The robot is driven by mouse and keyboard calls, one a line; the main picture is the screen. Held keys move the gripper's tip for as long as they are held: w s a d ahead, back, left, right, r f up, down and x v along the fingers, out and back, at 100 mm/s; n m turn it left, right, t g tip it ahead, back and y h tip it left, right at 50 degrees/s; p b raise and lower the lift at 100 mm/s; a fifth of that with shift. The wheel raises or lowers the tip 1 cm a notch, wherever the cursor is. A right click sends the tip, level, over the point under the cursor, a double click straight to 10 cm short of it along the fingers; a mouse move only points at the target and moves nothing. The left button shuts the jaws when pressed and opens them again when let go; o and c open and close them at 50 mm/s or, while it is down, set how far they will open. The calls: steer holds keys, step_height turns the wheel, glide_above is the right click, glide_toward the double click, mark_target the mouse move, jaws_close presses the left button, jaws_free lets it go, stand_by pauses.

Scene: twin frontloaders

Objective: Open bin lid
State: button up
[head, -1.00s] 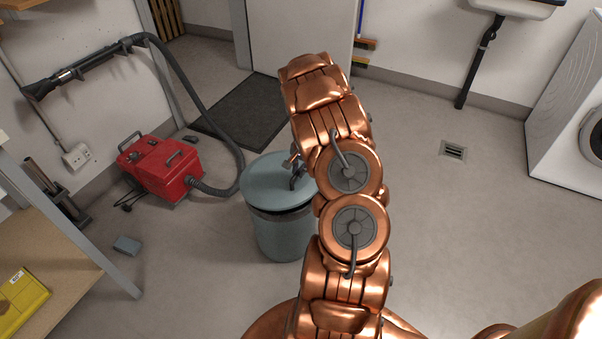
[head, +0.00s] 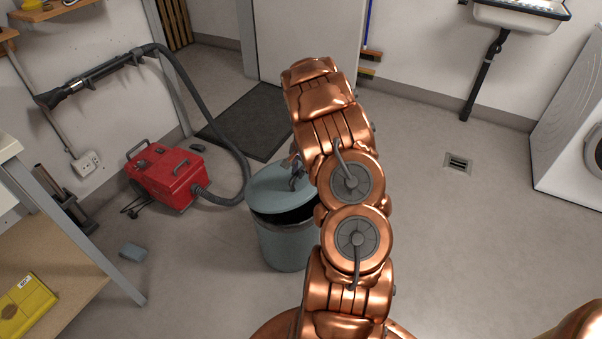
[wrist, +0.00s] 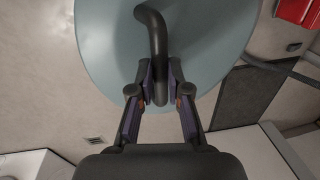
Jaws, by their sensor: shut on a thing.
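The bin (head: 283,243) is a grey-blue round can on the floor, left of my arm in the head view. Its lid (head: 268,188) is tilted up, with a dark gap between it and the rim at the front. In the wrist view the lid (wrist: 205,45) fills the top, with a dark curved handle (wrist: 154,40) on it. My gripper (wrist: 161,92) is shut on this handle, one finger on each side. In the head view my gripper (head: 297,172) is small and partly hidden by my arm.
A red vacuum cleaner (head: 168,178) with a black hose stands left of the bin. A dark mat (head: 247,122) lies behind it by the door. A workbench (head: 60,275) is at the left and a white washing machine (head: 570,140) at the right. The floor at the right is clear.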

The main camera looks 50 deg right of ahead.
steer(key=shift+w+a+r+p, duration=0.15)
steer(key=shift+w+r+p, duration=0.3)
steer(key=shift+r, duration=0.25)
steer(key=shift+w+a+r+p, duration=0.1)
steer(key=shift+w+r+p, duration=0.2)
steer(key=shift+w+r, duration=0.45)
steer(key=shift+r, duration=0.1)
steer(key=shift+w+a+r+p, duration=0.2)
steer(key=shift+w+r+p, duration=0.2)
steer(key=shift+w+r, duration=0.3)
steer(key=shift+w+a+r+p, duration=0.2)
steer(key=shift+w+r+p, duration=0.2)
steer(key=shift+w+r, duration=0.25)
steer(key=shift+w+a+r+p, duration=0.15)
steer(key=shift+w+r+p, duration=0.2)
steer(key=shift+w+r, duration=0.4)
steer(key=shift+w+a+r+p, duration=0.15)
steer(key=shift+w+r+p, duration=0.25)
steer(key=shift+w, duration=0.5)
steer(key=shift+r, duration=0.1)
